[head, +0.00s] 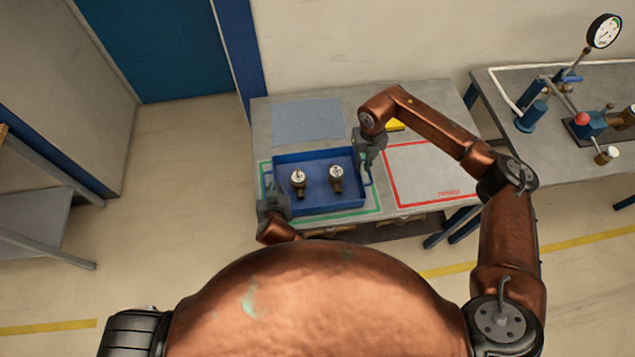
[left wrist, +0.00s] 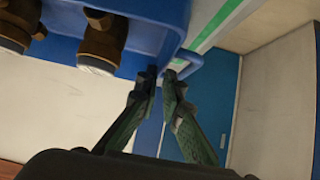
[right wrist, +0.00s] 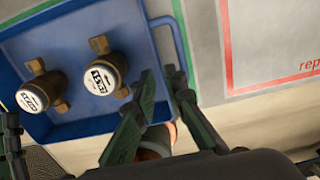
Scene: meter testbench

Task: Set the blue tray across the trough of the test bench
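The blue tray (head: 320,208) lies on the table in the green outlined area, holding two brass meters (head: 298,181) (head: 336,178) with round white dials. My left gripper (head: 272,203) is at the tray's left end, by the left handle. In the left wrist view its fingers (left wrist: 160,74) are a little apart beside that handle (left wrist: 189,60). My right gripper (head: 369,165) is at the right end. In the right wrist view its fingers (right wrist: 161,73) are apart, close by the right handle (right wrist: 181,45); the right finger partly covers it. No grip on either handle is visible. The trough cannot be made out.
A red outlined area (head: 430,172) right of the tray is empty. A blue-grey mat (head: 308,122) and a yellow object (head: 396,125) lie at the table's back. The test bench (head: 560,150), with pipes, a red knob and a gauge (head: 604,31), stands to the right.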

